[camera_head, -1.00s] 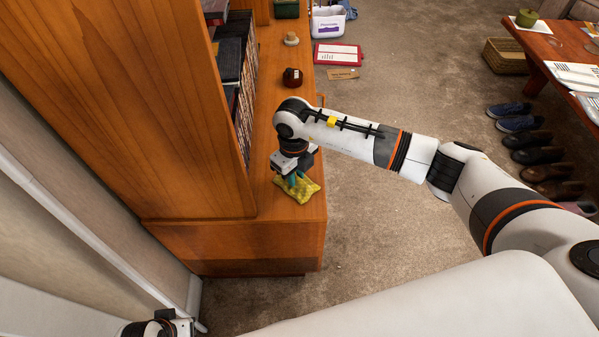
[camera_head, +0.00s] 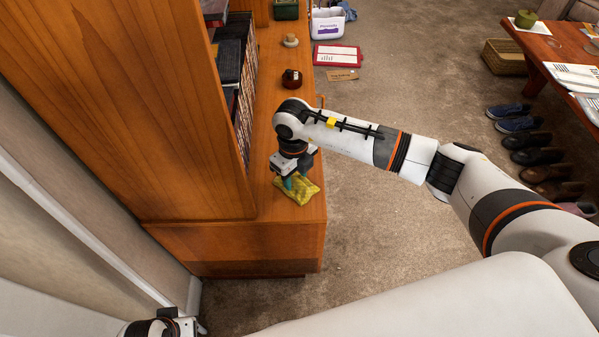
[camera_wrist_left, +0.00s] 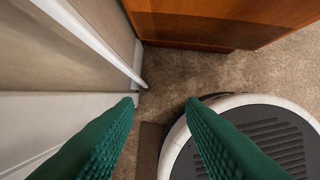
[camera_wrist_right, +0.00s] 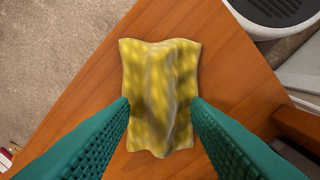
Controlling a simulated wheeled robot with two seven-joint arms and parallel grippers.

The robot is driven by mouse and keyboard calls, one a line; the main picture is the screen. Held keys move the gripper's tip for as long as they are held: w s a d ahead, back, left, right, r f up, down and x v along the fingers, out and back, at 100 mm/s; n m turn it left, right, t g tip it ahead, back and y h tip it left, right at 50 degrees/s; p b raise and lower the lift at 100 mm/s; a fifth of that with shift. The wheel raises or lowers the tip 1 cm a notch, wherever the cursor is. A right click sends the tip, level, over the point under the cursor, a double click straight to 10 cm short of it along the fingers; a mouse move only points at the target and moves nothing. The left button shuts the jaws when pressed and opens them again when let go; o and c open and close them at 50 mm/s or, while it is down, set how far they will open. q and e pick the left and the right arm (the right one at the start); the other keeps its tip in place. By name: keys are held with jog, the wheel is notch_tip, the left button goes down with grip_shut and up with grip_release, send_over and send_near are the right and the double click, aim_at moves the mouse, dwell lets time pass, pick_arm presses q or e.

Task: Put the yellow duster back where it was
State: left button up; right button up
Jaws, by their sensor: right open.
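The yellow duster (camera_head: 301,190) lies crumpled near the front corner of the wooden cabinet's ledge (camera_head: 275,208). In the right wrist view the duster (camera_wrist_right: 162,90) is spread with a raised fold along its middle. My right gripper (camera_head: 288,183) points down at the duster. Its green fingers stand apart on either side of the duster's lower part in the right wrist view (camera_wrist_right: 161,101). I cannot tell whether they touch the cloth. My left gripper is open and empty above the floor in the left wrist view (camera_wrist_left: 162,100).
A dark red pot (camera_head: 292,78) and a small beige object (camera_head: 291,40) stand farther back on the ledge. Books (camera_head: 240,75) fill the shelf to the left. Shoes (camera_head: 535,155) line the low table at right.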

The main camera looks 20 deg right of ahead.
aim_at(295, 176)
jog(key=shift+r, duration=0.85)
pick_arm(q)
notch_tip(295, 176, down, 6)
jog(key=s+p, duration=0.1)
jog(key=shift+f+g+p, duration=0.25)
jog(key=shift+g+p, duration=0.05)
pick_arm(e)
notch_tip(295, 176, up, 10)
jog(key=shift+r, duration=0.15)
